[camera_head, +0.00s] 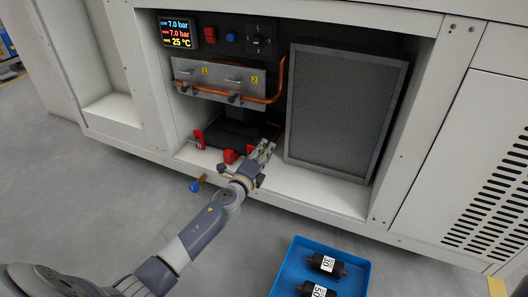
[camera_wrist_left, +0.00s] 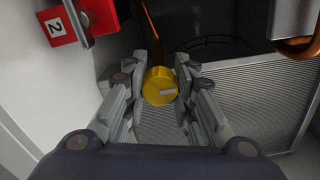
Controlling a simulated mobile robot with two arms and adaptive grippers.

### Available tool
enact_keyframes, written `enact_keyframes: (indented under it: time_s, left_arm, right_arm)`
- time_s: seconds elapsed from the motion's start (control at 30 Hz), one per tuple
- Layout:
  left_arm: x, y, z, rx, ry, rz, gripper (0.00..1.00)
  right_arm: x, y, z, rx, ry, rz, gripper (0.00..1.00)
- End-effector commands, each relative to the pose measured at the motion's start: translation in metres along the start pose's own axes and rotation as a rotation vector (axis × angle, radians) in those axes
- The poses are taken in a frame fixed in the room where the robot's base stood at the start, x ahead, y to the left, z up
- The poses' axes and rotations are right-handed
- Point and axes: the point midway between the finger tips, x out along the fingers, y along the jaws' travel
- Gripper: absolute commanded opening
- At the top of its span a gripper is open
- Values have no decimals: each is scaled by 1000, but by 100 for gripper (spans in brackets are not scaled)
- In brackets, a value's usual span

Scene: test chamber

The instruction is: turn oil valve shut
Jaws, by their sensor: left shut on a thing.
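A yellow round knob (camera_wrist_left: 159,88) with a pale mark on its face sits between the fingers of my left gripper (camera_wrist_left: 168,68) in the left wrist view. It looks like the oil valve's handle, but no label on it is readable. The fingers are shut on it from both sides. In the head view my left gripper (camera_head: 264,151) reaches into the lower part of the open cabinet, left of the mesh panel. The yellow knob cannot be made out there. My right gripper is not in view.
A red tag marked 2 (camera_wrist_left: 66,24) is close to the fingers at upper left. The grey mesh panel (camera_head: 345,112) stands right of the gripper. A copper pipe (camera_head: 281,82) runs above. A blue tray (camera_head: 280,280) with black cylinders lies on the floor.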

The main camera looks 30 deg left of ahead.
Motion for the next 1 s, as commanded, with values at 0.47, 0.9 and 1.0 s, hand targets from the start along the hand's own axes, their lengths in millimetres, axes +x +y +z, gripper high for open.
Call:
enact_keyframes:
  time_s: [0.47,0.9,1.0]
  left_arm:
    - [0,1,-2,24,4,1,1]
    - [0,0,-1,22,2,0,46]
    - [-2,0,0,22,1,0,46]
  right_arm:
    - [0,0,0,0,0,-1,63]
    - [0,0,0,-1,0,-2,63]
    - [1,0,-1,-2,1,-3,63]
